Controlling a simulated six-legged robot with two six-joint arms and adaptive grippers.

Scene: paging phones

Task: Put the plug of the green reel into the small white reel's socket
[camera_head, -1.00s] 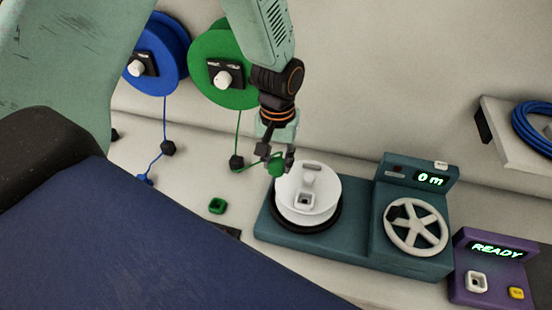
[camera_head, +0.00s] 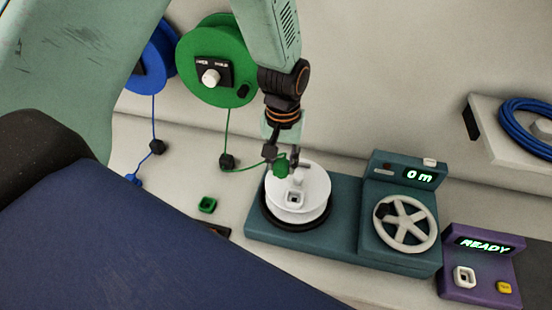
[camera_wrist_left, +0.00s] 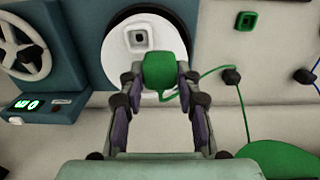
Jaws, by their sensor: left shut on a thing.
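The green cord runs from the plug to the green reel (camera_head: 200,50) on the back wall. The small white reel (camera_head: 312,186) sits on the teal machine (camera_head: 346,215). Its square socket (camera_head: 295,198) faces up and is empty; it also shows in the left wrist view (camera_wrist_left: 139,38). The plug is beside the socket, apart from it. Whether the plug touches the reel I cannot tell. My right gripper is not in view.
The teal machine carries a white handwheel (camera_head: 405,222) and a "0 m" display. A purple box (camera_head: 480,268) reading READY stands at right. A loose green socket piece (camera_head: 207,204) lies on the bench. A blue reel (camera_head: 152,58) hangs at left; a blue coil (camera_head: 530,120) lies on a shelf.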

